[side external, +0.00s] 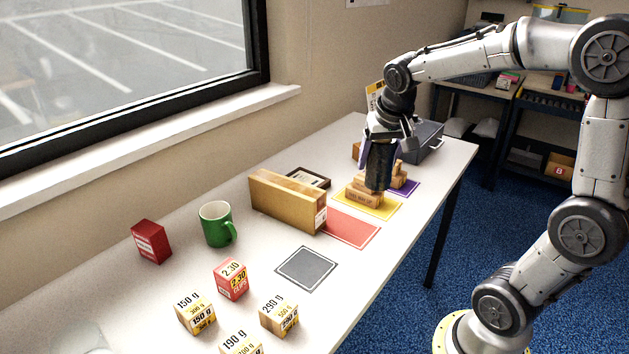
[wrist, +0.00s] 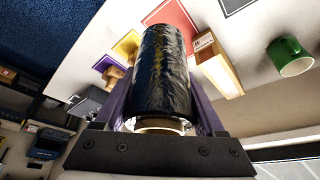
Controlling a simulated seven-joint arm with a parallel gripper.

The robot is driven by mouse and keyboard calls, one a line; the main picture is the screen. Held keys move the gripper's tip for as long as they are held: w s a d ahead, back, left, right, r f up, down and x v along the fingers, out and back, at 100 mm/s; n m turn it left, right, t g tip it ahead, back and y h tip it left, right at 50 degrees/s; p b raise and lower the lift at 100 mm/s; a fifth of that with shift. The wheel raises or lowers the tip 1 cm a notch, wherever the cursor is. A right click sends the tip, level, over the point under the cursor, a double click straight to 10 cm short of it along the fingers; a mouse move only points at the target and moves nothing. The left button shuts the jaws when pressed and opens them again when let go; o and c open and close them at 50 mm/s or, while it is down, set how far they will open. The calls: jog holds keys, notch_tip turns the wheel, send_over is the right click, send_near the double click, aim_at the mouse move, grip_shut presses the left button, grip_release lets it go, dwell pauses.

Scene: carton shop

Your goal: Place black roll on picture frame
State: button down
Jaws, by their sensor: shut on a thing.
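My gripper (side external: 381,150) is shut on the black roll (side external: 378,168) and holds it upright, above or in front of wooden blocks on the yellow mat. In the wrist view the shiny dark roll (wrist: 165,75) sits between both fingers, with its pale core end showing near the palm. I cannot tell whether its lower end touches the blocks. The picture frame (side external: 309,177), dark-edged with a pale inside, lies flat on the table behind the long cardboard box, left of my gripper. The box hides part of it. I cannot make it out in the wrist view.
The cardboard box (side external: 284,205) stands between the frame and the table's front. Wooden blocks (side external: 360,193) sit on the yellow mat (side external: 383,209). A grey case (side external: 428,143) stands behind. A green mug (side external: 216,225), red box (side external: 151,242) and several labelled cubes occupy the left. Red and grey mats are bare.

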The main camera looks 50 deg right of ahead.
jog(key=w+d, duration=0.4)
jog(key=w, duration=0.8)
jog(key=w+d+f, duration=0.2)
jog(key=w+f, duration=0.2)
jog(key=w, duration=0.1)
jog(key=w+d+f, duration=0.2)
jog(key=w+f, duration=0.2)
jog(key=w, duration=0.1)
jog(key=w+d+f, duration=0.2)
jog(key=w+f, duration=0.3)
jog(key=shift+w+d, duration=0.25)
jog(key=shift+w, duration=0.05)
jog(key=shift+f, duration=1.55)
jog(key=shift+f, duration=0.1)
grip_release()
jog(key=shift+f, duration=0.1)
